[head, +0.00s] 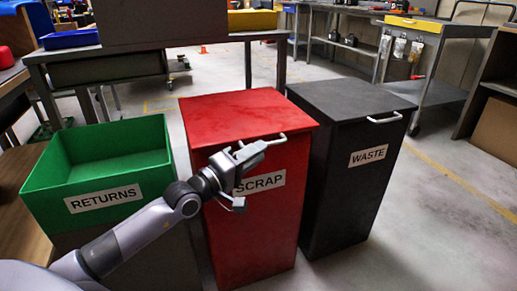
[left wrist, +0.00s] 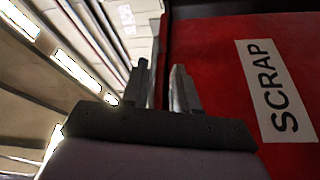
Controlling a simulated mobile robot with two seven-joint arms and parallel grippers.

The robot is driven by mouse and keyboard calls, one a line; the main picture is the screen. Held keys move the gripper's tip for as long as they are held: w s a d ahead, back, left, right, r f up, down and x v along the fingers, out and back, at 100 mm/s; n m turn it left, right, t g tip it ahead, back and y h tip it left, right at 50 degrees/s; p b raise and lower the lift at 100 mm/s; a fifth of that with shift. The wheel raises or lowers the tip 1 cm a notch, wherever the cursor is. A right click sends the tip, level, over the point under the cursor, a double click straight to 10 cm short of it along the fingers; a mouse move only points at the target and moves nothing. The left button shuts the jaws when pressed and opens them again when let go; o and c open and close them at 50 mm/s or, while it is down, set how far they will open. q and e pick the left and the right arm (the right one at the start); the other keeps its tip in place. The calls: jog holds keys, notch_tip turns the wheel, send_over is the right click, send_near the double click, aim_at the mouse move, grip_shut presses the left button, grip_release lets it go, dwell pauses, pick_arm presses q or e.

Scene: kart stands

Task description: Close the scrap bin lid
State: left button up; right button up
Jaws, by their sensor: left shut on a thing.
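The red scrap bin (head: 257,220) stands in the middle of the head view, with a white SCRAP label on its front. Its red lid (head: 245,112) lies flat across the top, and I see no clear gap under it. A pale bar handle (head: 283,139) sticks out from the lid's front edge. My left gripper (head: 258,149) is at the lid's front edge, shut on the handle, and hides part of the label. In the left wrist view my two fingers (left wrist: 161,88) are beside the bin's red front (left wrist: 215,75); the handle between them is not clear. My right gripper is not in view.
An open green returns bin (head: 110,150) stands at left, behind my left arm. A dark waste bin (head: 345,170) with a closed lid and pale handle stands close at right. A workbench (head: 160,48) is behind the bins. Open floor (head: 440,235) lies at right.

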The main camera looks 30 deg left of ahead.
pick_arm(q)
jog(key=shift+p+v, duration=0.5)
jog(key=shift+v, duration=2.35)
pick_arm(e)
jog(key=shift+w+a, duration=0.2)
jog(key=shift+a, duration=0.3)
pick_arm(q)
jog(key=shift+w+a, duration=0.1)
